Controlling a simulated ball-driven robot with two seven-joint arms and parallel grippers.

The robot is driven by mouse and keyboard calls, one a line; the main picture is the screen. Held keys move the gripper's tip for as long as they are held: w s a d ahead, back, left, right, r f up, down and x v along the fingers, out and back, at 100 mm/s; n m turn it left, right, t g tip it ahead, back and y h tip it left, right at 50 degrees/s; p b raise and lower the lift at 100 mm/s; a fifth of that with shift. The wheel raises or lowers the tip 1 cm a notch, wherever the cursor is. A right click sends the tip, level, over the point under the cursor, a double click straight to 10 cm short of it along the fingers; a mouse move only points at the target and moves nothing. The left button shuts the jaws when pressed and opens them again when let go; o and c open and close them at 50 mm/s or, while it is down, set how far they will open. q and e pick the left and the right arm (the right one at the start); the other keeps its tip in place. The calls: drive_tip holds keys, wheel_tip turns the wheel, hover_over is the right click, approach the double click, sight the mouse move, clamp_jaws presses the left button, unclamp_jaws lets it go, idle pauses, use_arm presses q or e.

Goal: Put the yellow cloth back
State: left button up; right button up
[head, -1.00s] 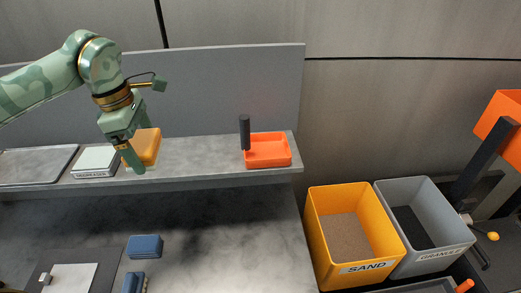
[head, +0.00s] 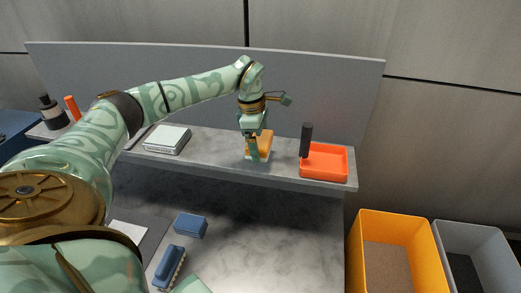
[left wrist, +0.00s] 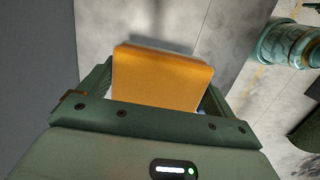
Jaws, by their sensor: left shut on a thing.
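The yellow cloth (head: 266,143), an orange-yellow folded pad, is at the grey shelf (head: 225,148), between the white scale and the orange tray. A pale edge shows at its lower side. My left gripper (head: 257,150) points down and is shut on it. In the left wrist view the cloth (left wrist: 162,78) sits between the two green fingers, with the grey surface beyond it. I cannot tell whether the cloth touches the shelf. My right gripper is not in view.
The orange tray (head: 338,176) with a dark upright handle (head: 306,140) stands close to the right. The white scale (head: 167,139) is to the left. Blue brushes (head: 190,225) lie on the lower bench. A yellow bin (head: 364,245) and grey bin (head: 453,240) stand at right.

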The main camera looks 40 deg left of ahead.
use_arm(q)
drive_tip(key=shift+w+f, duration=0.25)
drive_tip(key=shift+f, duration=1.6)
drive_tip(key=o, duration=0.7)
drive_tip(key=shift+f, duration=0.1)
drive_tip(key=shift+o, duration=0.2)
drive_tip(key=r, duration=0.4)
drive_tip(key=a+r, duration=0.1)
drive_tip(key=r, duration=0.3)
drive_tip(key=s+r, duration=0.1)
drive_tip(key=r, duration=0.3)
drive_tip(key=shift+a+r+p, duration=0.1)
drive_tip(key=shift+a+p, duration=0.2)
drive_tip(key=shift+p, duration=0.1)
drive_tip(key=shift+w, duration=0.1)
